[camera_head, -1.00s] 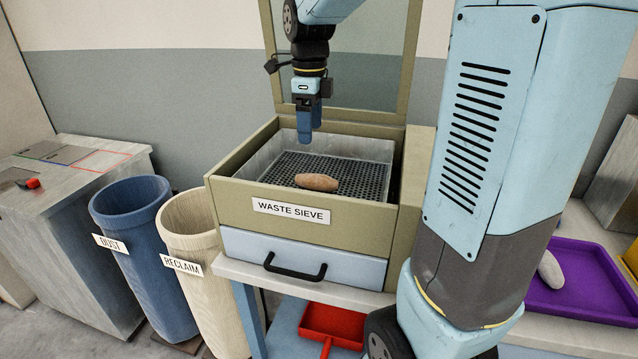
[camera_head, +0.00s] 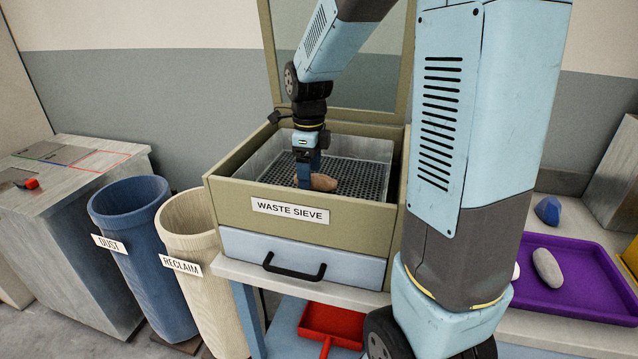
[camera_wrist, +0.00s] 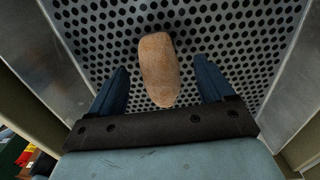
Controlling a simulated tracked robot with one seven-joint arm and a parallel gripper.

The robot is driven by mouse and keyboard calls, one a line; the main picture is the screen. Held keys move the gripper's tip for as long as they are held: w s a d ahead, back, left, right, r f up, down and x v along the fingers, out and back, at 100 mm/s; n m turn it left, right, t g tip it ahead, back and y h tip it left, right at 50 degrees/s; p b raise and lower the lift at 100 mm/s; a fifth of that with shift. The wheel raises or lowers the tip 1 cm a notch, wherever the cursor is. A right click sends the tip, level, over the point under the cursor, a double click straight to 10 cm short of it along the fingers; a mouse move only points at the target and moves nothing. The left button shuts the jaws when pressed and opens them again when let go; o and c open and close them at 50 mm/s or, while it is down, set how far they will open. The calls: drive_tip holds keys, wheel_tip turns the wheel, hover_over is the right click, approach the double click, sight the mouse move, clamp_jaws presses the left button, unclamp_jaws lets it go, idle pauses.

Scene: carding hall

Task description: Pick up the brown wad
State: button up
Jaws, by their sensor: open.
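The brown wad (camera_head: 324,182) lies on the perforated floor of the waste sieve (camera_head: 290,220). In the wrist view the wad (camera_wrist: 158,68) is an oblong, light brown lump, its near end between my two blue fingers and the rest reaching beyond their tips. My gripper (camera_head: 306,180) is down inside the sieve tray, and in the head view it hides the wad's left part. The wrist view shows my gripper (camera_wrist: 160,80) open, with a gap on each side of the wad.
The tray's metal walls (camera_wrist: 50,95) stand on both sides of my gripper, with the raised lid (camera_head: 365,85) behind. A blue dust bin (camera_head: 140,240) and a cream reclaim bin (camera_head: 200,260) stand left. A purple tray (camera_head: 590,285) with a grey lump (camera_head: 547,268) lies right.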

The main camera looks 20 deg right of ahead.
drive_tip(key=shift+f, duration=1.3)
drive_tip(key=shift+c, duration=0.2)
drive_tip(key=shift+r, duration=0.1)
drive_tip(key=c, duration=1.1)
